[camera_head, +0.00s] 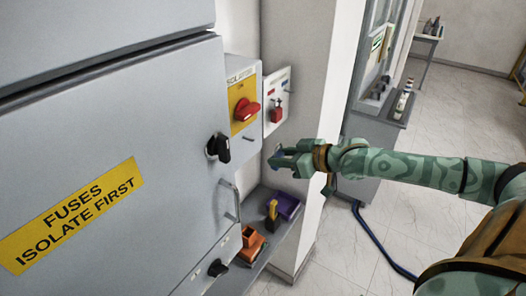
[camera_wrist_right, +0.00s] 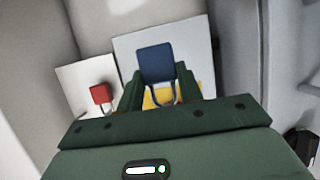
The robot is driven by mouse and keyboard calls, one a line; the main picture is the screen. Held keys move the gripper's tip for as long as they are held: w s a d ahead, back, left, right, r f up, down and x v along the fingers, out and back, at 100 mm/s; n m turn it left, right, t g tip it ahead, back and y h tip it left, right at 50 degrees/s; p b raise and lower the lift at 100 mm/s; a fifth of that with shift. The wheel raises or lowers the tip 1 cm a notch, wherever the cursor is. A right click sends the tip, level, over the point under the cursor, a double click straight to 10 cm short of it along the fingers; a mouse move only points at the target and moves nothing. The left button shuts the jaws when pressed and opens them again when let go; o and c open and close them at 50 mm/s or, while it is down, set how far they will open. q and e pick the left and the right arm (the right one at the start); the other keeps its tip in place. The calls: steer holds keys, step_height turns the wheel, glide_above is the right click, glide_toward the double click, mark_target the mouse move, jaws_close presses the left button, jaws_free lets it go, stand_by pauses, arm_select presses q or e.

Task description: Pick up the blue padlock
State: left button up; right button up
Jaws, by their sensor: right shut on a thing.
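The blue padlock (camera_wrist_right: 156,62) sits between the two green fingers of my right gripper (camera_wrist_right: 158,88) in the wrist view. Its blue body points away from the wrist and its metal shackle lies between the fingers. The right gripper is shut on it. In the head view the right gripper (camera_head: 280,160) is in front of the grey wall, below the small white lock board (camera_head: 276,100). The padlock is hard to make out there. My left gripper is not in view.
A red padlock (camera_head: 277,114) hangs on the white board, right of the isolator box with its red handle (camera_head: 246,109). A large grey cabinet (camera_head: 110,130) fills the left. Below the gripper, a shelf holds an orange thing (camera_head: 251,243) and a purple thing (camera_head: 287,206).

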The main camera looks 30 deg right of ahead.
steer(key=f+p+v, duration=0.1)
steer(key=p+v, duration=0.5)
steer(key=v, duration=0.2)
steer(key=shift+s+d+f, duration=0.2)
steer(key=shift+s+f, duration=0.05)
steer(key=shift+s, duration=0.45)
steer(key=s+d+p, duration=0.1)
steer(key=s+d, duration=0.1)
steer(key=s, duration=0.4)
steer(key=shift+s+d+p, duration=0.25)
steer(key=shift+d+p, duration=0.05)
steer(key=shift+d, duration=0.05)
stand_by(0.5)
steer(key=shift+w, duration=0.1)
stand_by(0.4)
